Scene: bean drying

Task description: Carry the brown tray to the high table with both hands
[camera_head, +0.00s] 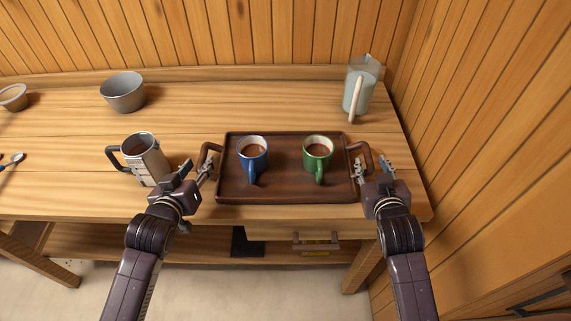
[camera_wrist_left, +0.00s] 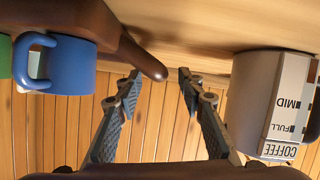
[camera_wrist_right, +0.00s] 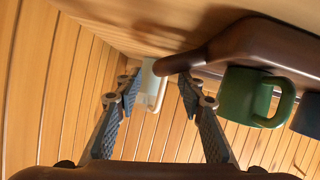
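The brown tray (camera_head: 286,183) lies on the wooden table, with a raised handle at each end. It carries a blue mug (camera_head: 252,158) and a green mug (camera_head: 318,157), both upright with brown contents. My left gripper (camera_head: 197,171) is open at the tray's left handle (camera_head: 206,152); in the left wrist view the handle's end (camera_wrist_left: 150,66) shows between its spread fingers. My right gripper (camera_head: 374,170) is open at the right handle (camera_head: 366,152); in the right wrist view that handle's end (camera_wrist_right: 178,63) lies between its spread fingers. I cannot tell whether any finger touches a handle.
A grey coffee pot (camera_head: 148,155) stands close to the left of my left gripper. A grey bowl (camera_head: 122,92) and a glass jug (camera_head: 359,88) stand farther back. The table (camera_head: 230,105) is clear behind the tray. A wooden wall (camera_head: 480,150) rises close on the right.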

